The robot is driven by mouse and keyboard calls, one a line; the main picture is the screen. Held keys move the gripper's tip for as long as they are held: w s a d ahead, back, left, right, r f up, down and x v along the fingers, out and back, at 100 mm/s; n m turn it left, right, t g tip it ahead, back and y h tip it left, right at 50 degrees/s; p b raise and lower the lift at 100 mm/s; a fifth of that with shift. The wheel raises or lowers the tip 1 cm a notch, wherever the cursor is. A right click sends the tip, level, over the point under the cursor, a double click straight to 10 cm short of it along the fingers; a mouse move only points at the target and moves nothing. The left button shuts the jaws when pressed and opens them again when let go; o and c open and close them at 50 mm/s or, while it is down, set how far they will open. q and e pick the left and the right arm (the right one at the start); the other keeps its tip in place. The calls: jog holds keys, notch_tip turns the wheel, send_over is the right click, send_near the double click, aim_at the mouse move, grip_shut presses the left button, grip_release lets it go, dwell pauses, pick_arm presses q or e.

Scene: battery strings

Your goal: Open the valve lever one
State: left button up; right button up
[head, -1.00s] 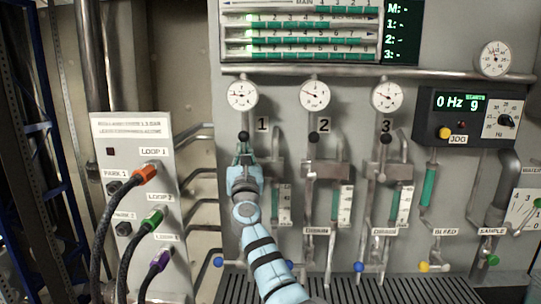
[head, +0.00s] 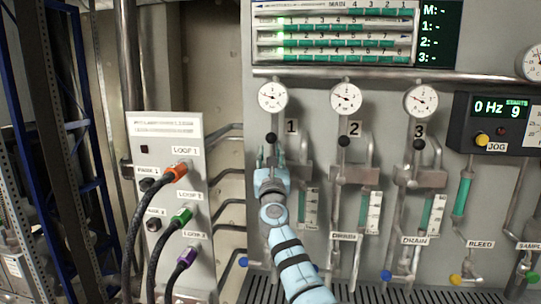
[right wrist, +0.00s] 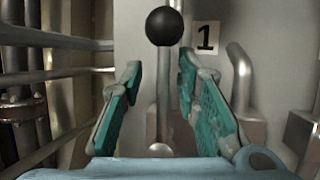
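Valve lever one is a thin metal rod with a black ball knob (head: 271,138), under the leftmost gauge beside the label "1" (head: 291,127). The lever stands upright. In the right wrist view the knob (right wrist: 164,26) is beyond and above the fingertips. My right gripper (head: 269,152) is just below the knob in the head view. In the right wrist view the gripper (right wrist: 160,72) is open, with its teal pads on either side of the rod (right wrist: 163,95) and gaps on both sides. My left gripper is not in view.
Levers two (head: 344,141) and three (head: 419,144) stand to the right, with pipes and tubes close by. A loop panel (head: 165,135) with several cables is at the left. A floor grating (head: 375,292) lies below.

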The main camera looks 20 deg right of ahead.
jog(key=shift+s, duration=0.1)
jog(key=v, duration=1.2)
